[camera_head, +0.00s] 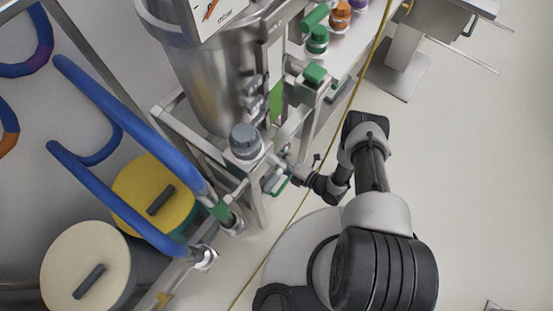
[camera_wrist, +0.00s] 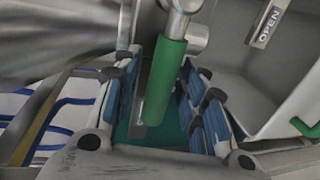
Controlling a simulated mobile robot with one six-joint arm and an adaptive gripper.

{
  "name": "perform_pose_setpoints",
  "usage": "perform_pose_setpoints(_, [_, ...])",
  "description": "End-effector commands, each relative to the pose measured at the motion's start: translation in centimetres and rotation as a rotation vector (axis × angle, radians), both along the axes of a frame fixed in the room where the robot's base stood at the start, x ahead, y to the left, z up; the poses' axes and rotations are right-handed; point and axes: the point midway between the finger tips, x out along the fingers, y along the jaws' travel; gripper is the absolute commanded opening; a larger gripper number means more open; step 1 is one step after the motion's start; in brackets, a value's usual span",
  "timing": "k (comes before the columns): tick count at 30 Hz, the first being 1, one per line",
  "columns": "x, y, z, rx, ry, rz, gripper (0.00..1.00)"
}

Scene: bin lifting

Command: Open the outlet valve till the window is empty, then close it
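The outlet valve's green handle (camera_wrist: 166,75) hangs from a metal stem in the wrist view. It lies between the blue-padded fingers of my gripper (camera_wrist: 165,112), with a gap visible beside it; the fingers are open around it. In the head view, my gripper (camera_head: 296,177) is at the low valve beside the steel tank's frame, and a bit of green (camera_head: 279,184) shows there. The steel tank (camera_head: 205,85) stands above. A narrow upright strip showing bright green (camera_head: 277,102), seemingly the window, is on its right side. Its exact level is hard to tell.
A metal plate marked OPEN (camera_wrist: 265,24) is near the handle. Blue hoses (camera_head: 130,125) and yellow-lidded (camera_head: 160,197) and cream-lidded drums (camera_head: 88,268) stand left. A yellow cable (camera_head: 322,165) crosses the floor.

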Motion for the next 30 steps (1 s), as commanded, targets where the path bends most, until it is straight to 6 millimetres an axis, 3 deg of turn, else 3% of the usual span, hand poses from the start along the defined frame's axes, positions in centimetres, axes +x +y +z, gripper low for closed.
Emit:
perform_pose_setpoints(16, [-0.03, -0.02, -0.02, 0.000, 0.000, 0.000, 0.00])
perform_pose_setpoints(30, [-0.04, 0.00, -0.05, -0.002, -0.001, 0.000, 0.00])
